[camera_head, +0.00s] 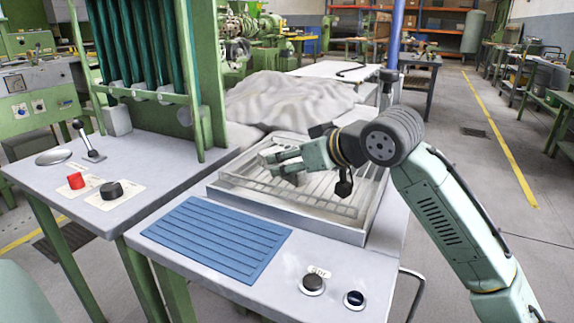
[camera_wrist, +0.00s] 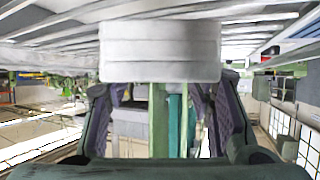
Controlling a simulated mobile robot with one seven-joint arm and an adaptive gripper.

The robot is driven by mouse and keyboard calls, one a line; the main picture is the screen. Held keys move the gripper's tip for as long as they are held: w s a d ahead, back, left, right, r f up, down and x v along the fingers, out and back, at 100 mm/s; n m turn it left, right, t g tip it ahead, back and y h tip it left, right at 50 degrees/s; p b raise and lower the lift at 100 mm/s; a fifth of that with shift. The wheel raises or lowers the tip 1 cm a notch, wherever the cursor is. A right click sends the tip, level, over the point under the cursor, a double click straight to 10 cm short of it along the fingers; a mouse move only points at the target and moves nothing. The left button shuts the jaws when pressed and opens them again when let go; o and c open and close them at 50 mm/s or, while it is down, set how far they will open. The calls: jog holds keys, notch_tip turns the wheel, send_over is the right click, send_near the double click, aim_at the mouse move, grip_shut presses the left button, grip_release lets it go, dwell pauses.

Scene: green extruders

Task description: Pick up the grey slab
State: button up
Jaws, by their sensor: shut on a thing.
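The grey slab (camera_wrist: 160,52) shows in the wrist view as a pale, layered block with horizontal lines. It lies across the tips of my gripper (camera_wrist: 166,92), with one dark finger at each side. My gripper is shut on it. In the head view my gripper (camera_head: 273,160) points left over the slatted metal tray (camera_head: 225,190).
A blue ribbed mat (camera_head: 210,240) and two dark knobs, one black (camera_head: 313,283) and one blue (camera_head: 354,299), are on the table in front of the tray. A crumpled grey cloth (camera_head: 285,100) lies behind. A green machine frame (camera_head: 207,75) stands at left.

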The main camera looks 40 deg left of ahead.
jog(key=shift+r, duration=0.1)
jog(key=c, duration=0.8)
